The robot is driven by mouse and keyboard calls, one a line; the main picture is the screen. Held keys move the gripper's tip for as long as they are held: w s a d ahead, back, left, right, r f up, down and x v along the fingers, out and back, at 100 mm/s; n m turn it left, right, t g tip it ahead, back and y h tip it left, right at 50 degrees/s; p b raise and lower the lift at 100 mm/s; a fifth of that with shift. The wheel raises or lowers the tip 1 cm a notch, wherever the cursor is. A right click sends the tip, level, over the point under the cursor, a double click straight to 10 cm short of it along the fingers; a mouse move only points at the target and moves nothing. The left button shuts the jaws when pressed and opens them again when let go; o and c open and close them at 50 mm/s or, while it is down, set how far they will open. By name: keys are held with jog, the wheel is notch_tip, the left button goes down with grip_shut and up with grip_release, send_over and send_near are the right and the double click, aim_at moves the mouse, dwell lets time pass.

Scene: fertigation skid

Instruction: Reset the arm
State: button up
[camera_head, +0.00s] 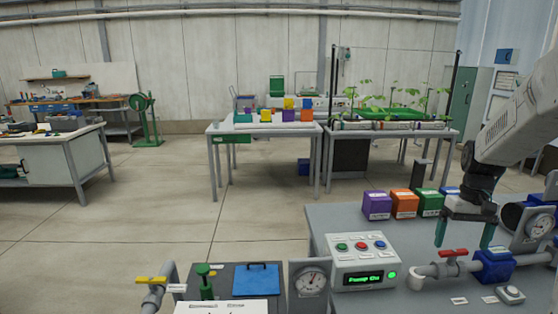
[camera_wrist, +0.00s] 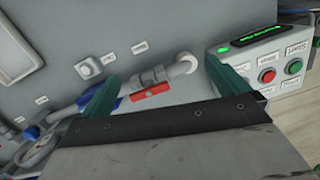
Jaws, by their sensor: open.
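My gripper (camera_head: 464,233) hangs from my arm at the right of the head view, above the grey skid table (camera_head: 335,222). Its two green fingers are apart with nothing between them. In the wrist view my gripper (camera_wrist: 165,95) also shows open and empty. A pipe with a red valve handle (camera_head: 453,253) lies just below and in front of the fingers. The same red handle (camera_wrist: 151,91) shows between and beyond the fingertips in the wrist view. I cannot tell the exact height of the fingers above the table.
A control box (camera_head: 362,260) with a lit green display stands left of my gripper. Purple (camera_head: 376,206), orange (camera_head: 404,204) and green (camera_head: 430,203) boxes stand behind it. A gauge (camera_head: 539,226) and blue pipe part (camera_head: 493,266) are at the right. Open floor (camera_head: 170,215) lies left.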

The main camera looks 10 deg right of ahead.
jog(key=s+a+r+n+t, duration=0.1)
jog(key=s+a+r, duration=0.4)
jog(key=s+a, duration=0.6)
jog(key=s+a+r+n+t, duration=0.1)
jog(key=s+a+r, duration=0.4)
jog(key=s+a, duration=0.7)
jog(key=shift+s+a+h, duration=0.3)
jog(key=shift+a+h, duration=0.1)
jog(key=shift+a, duration=0.8)
